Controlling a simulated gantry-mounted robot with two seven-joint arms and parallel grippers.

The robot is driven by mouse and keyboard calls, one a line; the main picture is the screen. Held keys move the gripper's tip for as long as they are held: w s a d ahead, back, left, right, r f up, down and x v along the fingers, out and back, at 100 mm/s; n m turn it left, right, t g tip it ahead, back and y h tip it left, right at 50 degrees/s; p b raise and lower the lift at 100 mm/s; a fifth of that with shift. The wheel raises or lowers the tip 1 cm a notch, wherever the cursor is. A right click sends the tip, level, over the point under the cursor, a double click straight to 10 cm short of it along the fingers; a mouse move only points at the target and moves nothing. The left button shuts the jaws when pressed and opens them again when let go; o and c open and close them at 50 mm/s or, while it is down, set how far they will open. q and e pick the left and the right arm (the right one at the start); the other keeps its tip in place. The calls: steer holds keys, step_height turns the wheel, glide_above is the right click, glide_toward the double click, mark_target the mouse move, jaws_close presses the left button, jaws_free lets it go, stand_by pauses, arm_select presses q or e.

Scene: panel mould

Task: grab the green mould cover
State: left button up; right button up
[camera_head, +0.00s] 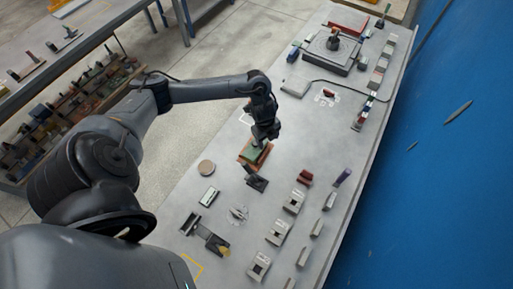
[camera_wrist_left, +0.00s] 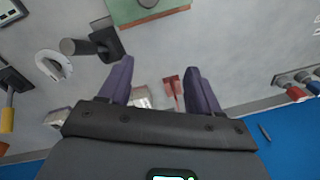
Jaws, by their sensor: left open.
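The green mould cover (camera_head: 253,154) lies on a brown base on the grey table, close below my left gripper (camera_head: 265,138) in the head view. The arm hides part of the cover. My right gripper is not in view.
A black stand with a handle (camera_head: 257,183) is close to the cover; it also shows in the left wrist view (camera_wrist_left: 103,43). Several grey blocks (camera_head: 278,231) line the table's right side. A round disc (camera_head: 206,167) lies at left.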

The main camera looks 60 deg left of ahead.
arm_select(q)
steer(key=g, duration=0.1)
glide_above(255, 144)
steer(key=f, duration=0.1)
steer(key=w+f, duration=0.1)
steer(key=shift+a+f+n, duration=0.3)
steer(key=shift+s+f+p, duration=0.15)
steer(key=shift+f+p, duration=0.05)
steer(key=shift+f, duration=1.45)
steer(key=shift+s+f+p, duration=0.1)
steer(key=shift+f+p, duration=0.1)
steer(key=shift+f, duration=1.4)
steer(key=shift+c, duration=0.2)
steer(key=c, duration=1.1)
steer(key=shift+r, duration=0.1)
